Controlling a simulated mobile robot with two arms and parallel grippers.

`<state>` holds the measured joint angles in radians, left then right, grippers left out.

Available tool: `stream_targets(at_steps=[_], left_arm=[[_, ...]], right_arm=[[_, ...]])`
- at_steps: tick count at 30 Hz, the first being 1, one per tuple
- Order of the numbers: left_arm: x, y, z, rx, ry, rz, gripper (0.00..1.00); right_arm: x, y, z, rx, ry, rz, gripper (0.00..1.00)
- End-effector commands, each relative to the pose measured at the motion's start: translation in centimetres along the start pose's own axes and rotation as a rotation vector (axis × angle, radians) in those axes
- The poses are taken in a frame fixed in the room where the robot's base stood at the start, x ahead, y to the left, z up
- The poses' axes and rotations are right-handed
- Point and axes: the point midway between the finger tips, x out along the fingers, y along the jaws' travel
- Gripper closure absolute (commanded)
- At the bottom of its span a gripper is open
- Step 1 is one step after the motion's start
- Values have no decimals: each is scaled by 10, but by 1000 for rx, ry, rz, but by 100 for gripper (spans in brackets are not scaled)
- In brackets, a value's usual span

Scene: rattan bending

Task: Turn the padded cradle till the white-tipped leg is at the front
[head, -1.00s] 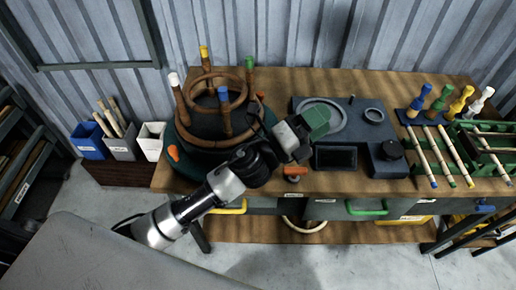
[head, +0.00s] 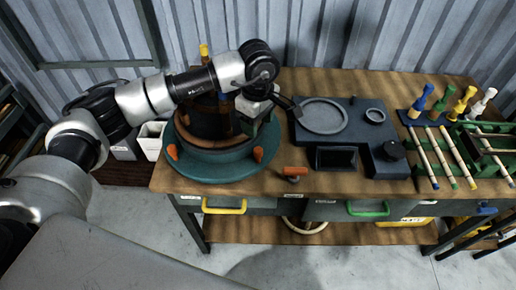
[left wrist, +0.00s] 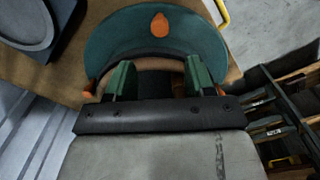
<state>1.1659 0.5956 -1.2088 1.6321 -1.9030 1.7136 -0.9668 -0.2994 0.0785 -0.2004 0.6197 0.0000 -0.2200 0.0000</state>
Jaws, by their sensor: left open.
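The padded cradle is a dark drum on a round teal base (head: 215,170) with orange knobs, at the left of the bench. It carries a brown rattan frame (head: 210,125); a yellow-tipped leg (head: 203,50) shows at its back. My left gripper (head: 256,122) is open over the cradle's right side. In the left wrist view its green fingers (left wrist: 158,82) are apart, with a brown band and dark surface between and beyond them. The teal base (left wrist: 115,45) and an orange knob (left wrist: 159,25) lie beyond. Contact cannot be told.
A dark station with a round plate (head: 322,116) and an orange-handled peg (head: 294,171) are right of the cradle. Colour-tipped pegs (head: 440,100) and a green rack (head: 490,150) are at far right. White bins (head: 152,138) stand left of the bench.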

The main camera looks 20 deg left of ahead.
Motion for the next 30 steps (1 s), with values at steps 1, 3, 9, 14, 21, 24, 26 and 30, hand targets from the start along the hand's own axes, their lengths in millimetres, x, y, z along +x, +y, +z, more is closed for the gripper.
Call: stream_targets(at_steps=[1, 3, 9, 14, 21, 24, 26, 30], left_arm=[[8, 0, 0, 0, 1, -3, 46], [20, -1, 1, 0, -1, -4, 46], [60, -1, 2, 0, -4, -3, 46], [86, -1, 2, -1, -5, -2, 46], [104, 0, 2, -1, -7, 0, 46], [105, 0, 2, -1, -7, 0, 46], [105, 0, 2, -1, -6, 0, 46], [105, 0, 2, -1, -7, 0, 46]], right_arm=[[5, 0, 0, 0, 0, 1, 51], [10, 1, 1, 0, 0, 1, 51], [30, 2, 3, -1, 0, 3, 51], [42, 2, 4, -1, 0, 3, 51], [50, 2, 5, -1, 0, 3, 51], [50, 2, 5, -1, 0, 3, 51], [49, 2, 5, -1, 0, 3, 51], [49, 2, 5, 0, 0, 3, 51]])
